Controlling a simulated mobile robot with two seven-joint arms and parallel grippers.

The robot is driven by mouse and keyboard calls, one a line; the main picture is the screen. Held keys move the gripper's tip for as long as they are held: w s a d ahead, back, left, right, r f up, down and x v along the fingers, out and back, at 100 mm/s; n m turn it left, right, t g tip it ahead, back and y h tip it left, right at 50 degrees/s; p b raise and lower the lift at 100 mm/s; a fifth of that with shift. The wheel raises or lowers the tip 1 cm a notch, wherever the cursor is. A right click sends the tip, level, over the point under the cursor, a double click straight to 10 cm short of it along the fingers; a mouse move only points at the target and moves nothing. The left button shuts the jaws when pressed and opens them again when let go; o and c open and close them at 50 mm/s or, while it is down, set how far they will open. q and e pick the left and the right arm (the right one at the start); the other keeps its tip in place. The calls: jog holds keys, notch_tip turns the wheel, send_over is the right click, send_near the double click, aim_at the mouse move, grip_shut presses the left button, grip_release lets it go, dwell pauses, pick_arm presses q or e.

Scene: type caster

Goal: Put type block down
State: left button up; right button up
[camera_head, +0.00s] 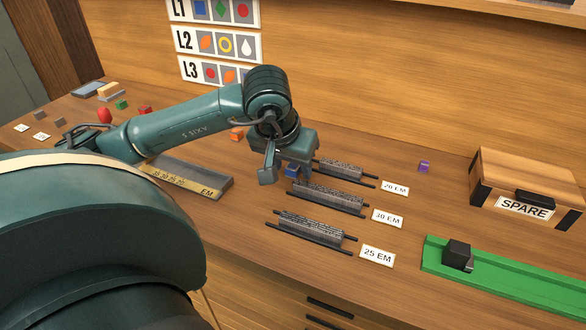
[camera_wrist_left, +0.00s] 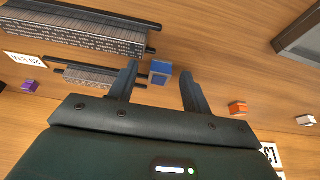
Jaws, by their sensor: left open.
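My left gripper (camera_head: 282,173) points down over the bench with its fingers apart. A blue type block (camera_head: 291,171) shows at its fingers in the head view, partly hidden by the gripper. In the left wrist view the blue block (camera_wrist_left: 160,72) sits between the spread fingers, nearer the left one, with a gap to the right one. It is close to the left end of the type rows; whether it rests on the wood cannot be told. The rows are marked 20 EM (camera_head: 341,169), 30 EM (camera_head: 327,196) and 25 EM (camera_head: 309,225). My right gripper is not in view.
A grey tray marked EM (camera_head: 217,186) lies left of the rows. An orange block (camera_head: 237,134) and a purple block (camera_head: 424,166) lie apart. A SPARE box (camera_head: 520,180) and a green rail (camera_head: 510,286) with a black block are at right. Shape charts L1–L3 (camera_head: 217,42) hang behind.

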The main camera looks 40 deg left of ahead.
pick_arm(q)
jog(key=shift+c, duration=0.6)
jog(key=c, duration=0.9)
grip_shut()
jog(key=shift+r, duration=0.15)
